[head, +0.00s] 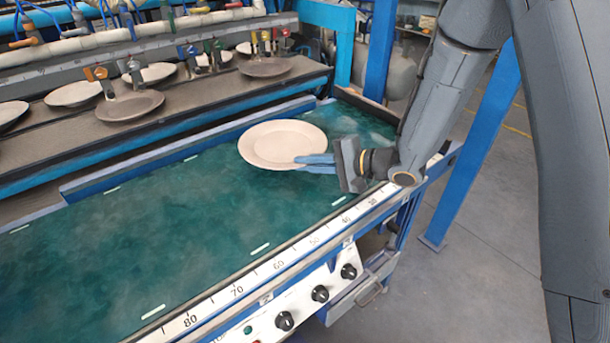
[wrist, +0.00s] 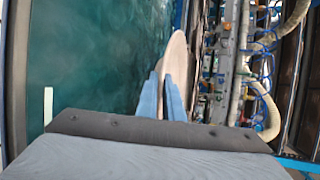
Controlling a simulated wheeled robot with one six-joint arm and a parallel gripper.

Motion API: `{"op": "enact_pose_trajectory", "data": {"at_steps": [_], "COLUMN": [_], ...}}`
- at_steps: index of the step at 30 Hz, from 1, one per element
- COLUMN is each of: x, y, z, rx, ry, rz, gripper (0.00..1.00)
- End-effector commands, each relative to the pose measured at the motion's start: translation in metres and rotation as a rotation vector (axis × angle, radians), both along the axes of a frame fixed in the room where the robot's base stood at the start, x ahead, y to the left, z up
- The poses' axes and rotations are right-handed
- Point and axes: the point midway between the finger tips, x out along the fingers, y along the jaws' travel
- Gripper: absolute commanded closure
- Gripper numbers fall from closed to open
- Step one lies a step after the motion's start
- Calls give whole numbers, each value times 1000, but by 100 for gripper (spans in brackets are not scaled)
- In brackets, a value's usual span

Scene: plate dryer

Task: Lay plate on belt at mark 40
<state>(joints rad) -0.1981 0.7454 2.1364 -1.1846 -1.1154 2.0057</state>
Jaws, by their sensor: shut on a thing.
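A pale beige plate (head: 280,142) shows in the head view over the far right part of the green belt (head: 180,228). My gripper (head: 314,162) is shut on the near right rim of the plate with its blue fingers. In the wrist view the plate (wrist: 176,62) is seen nearly edge-on between the two blue fingertips (wrist: 168,92). I cannot tell whether the plate touches the belt or is just above it. The scale (head: 300,245) runs along the belt's near edge, with 80 at the left and smaller numbers to the right. The 40 mark is near my wrist.
Several plates, one of them a darker plate (head: 129,106), lie on the shelf behind the belt under colored valves. Short white dashes (head: 261,249) mark the belt. A control panel with black knobs (head: 320,293) is below the scale. The left and middle belt is clear.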

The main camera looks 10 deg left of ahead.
Motion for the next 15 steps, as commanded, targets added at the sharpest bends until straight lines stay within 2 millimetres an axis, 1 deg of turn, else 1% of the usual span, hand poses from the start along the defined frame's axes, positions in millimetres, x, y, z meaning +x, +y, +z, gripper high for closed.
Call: {"op": "enact_pose_trajectory", "data": {"at_steps": [4, 12, 15], "x": [1, 0, 1], "y": [0, 0, 0], "z": [-7, -38, -43], "rx": [3, 3, 3], "ry": [-2, -2, -3], "rz": [0, 1, 0], "gripper": [100, 100, 100]}}
